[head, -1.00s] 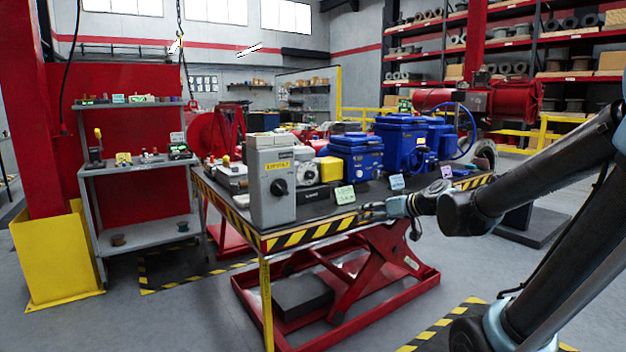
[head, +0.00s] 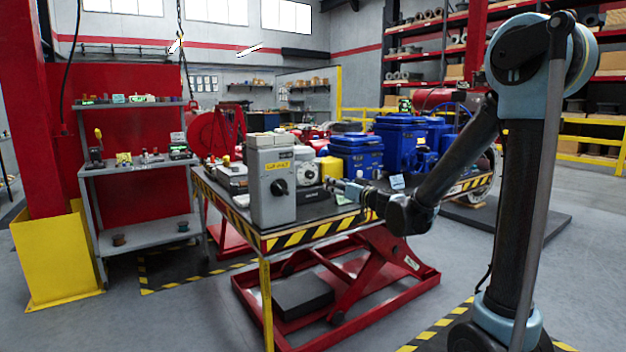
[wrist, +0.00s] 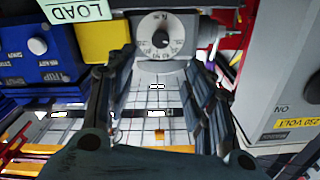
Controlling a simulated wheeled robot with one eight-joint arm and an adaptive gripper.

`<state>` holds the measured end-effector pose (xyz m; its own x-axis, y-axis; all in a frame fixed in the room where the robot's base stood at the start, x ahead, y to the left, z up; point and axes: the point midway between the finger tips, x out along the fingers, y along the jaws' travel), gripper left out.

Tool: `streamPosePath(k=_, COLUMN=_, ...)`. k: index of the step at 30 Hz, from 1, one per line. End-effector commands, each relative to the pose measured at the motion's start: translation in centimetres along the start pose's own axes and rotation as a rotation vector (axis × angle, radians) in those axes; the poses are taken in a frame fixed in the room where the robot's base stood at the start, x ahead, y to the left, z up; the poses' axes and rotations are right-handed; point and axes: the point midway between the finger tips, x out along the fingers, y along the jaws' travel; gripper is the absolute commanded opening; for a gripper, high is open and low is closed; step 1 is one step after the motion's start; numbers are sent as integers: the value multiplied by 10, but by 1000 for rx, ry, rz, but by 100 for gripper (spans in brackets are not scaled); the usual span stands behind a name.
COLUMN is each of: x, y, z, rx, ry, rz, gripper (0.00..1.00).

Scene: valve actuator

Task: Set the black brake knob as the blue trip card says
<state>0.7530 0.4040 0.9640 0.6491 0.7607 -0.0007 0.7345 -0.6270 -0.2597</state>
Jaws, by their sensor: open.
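A blue card (head: 397,182) stands at the front of the table in the head view; its writing is too small to read. A black knob (head: 279,187) sits on the front of a grey box (head: 262,208). In the wrist view, a pale unit with a round dial (wrist: 160,40) and dark centre lies straight ahead between the fingertips. I cannot tell which black knob is the brake knob. My gripper (head: 333,184) is open and empty, just in front of the pale unit, right of the grey box; its fingers also show in the wrist view (wrist: 160,78).
A green card reading LOAD (wrist: 85,10) and a blue unit (wrist: 38,48) are on the wrist view's left. A yellow block (head: 330,168) and blue housings (head: 400,143) stand on the table (head: 320,230).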

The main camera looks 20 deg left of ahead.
Motion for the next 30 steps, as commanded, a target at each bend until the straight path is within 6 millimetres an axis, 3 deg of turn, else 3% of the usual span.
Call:
streamPosePath(k=21, x=120, y=0, z=0, rx=0, ry=-1, rz=0, gripper=48)
streamPosePath(k=30, x=151, y=1, z=-1, rx=0, ry=-1, rz=1, gripper=48)
